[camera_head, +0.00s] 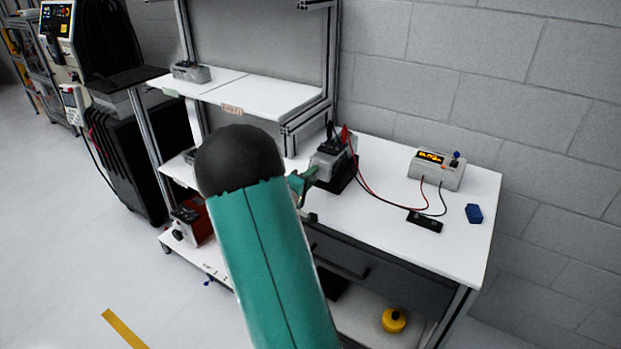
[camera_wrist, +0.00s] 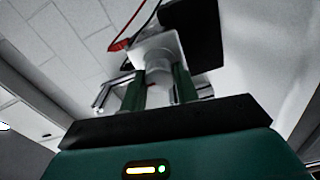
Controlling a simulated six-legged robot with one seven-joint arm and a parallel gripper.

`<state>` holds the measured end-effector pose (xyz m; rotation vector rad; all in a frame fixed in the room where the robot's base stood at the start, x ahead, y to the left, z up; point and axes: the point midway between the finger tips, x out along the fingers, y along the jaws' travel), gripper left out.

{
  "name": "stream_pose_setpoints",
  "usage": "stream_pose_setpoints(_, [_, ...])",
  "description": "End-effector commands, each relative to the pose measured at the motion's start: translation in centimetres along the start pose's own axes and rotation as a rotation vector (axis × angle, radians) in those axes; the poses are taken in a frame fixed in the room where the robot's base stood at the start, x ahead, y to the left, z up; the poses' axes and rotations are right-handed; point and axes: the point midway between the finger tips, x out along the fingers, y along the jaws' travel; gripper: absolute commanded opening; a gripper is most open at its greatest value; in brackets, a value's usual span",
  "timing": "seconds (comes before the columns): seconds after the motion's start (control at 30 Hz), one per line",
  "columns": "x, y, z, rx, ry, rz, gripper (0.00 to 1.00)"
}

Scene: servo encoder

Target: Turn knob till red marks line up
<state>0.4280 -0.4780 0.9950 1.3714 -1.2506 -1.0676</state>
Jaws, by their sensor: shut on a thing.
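A grey servo unit (camera_head: 331,160) with a black base stands on the white bench, with red and black leads at its top. In the wrist view, its knob (camera_wrist: 158,78) is a pale cylinder sticking out of a light square housing (camera_wrist: 158,46). My gripper (camera_wrist: 158,88) has its two green fingers on either side of the knob, shut on it. A small red mark shows low on the knob, partly hidden by a finger; I cannot tell whether it lines up with another mark. In the head view, my arm hides much of my gripper (camera_head: 304,182).
A grey meter box (camera_head: 436,168) with an orange display stands at the bench's right, wired by red and black leads. A black block (camera_head: 425,221) and a blue block (camera_head: 473,213) lie near it. A raised shelf (camera_head: 262,95) stands behind. A yellow round object (camera_head: 394,320) is below.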

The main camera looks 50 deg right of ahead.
Motion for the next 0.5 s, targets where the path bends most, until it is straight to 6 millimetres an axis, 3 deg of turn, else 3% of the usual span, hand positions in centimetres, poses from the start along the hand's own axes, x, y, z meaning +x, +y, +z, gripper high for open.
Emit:
stream_pose_setpoints(0.27, [-0.05, 0.00, -0.18, 0.000, 0.004, -0.001, 0.08])
stream_pose_setpoints(0.3, [-0.06, 0.00, -0.18, 0.000, 0.004, -0.001, 0.34])
stream_pose_setpoints(0.4, [-0.05, 0.00, -0.15, 0.000, 0.003, 0.000, 0.52])
stream_pose_setpoints(0.5, [-0.03, 0.00, -0.10, 0.000, 0.002, 0.000, 0.52])
